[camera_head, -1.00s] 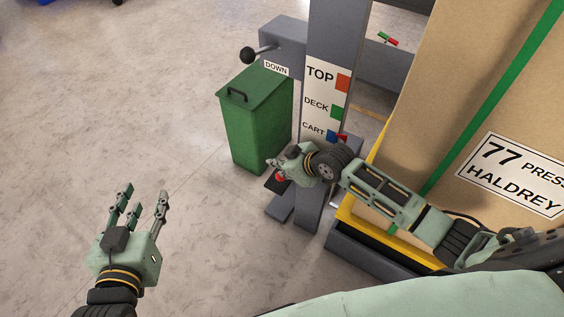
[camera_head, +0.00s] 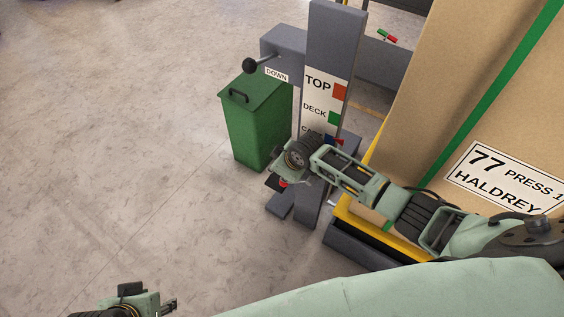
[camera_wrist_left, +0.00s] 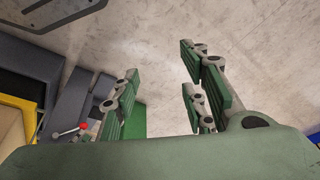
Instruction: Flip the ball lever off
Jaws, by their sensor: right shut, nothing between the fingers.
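A lever with a black ball end (camera_head: 250,64) sticks out to the left from the grey post, above a DOWN label (camera_head: 276,74). A red knob (camera_head: 283,184) shows low by the post's base, just under my right gripper (camera_head: 277,169). That gripper is shut and empty; I cannot tell if it touches the knob. In the left wrist view a red ball on a thin silver rod (camera_wrist_left: 84,127) shows at the lower left, partly behind the fingers. My left gripper (camera_wrist_left: 160,85) is open and empty, fingers apart; in the head view it is at the bottom left edge.
A green lidded bin (camera_head: 258,125) stands left of the grey post (camera_head: 333,45). The post bears TOP, DECK and partly covered CART labels. A large strapped carton (camera_head: 450,90) stands on a yellow-edged base at right. The floor (camera_head: 100,140) at left is clear.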

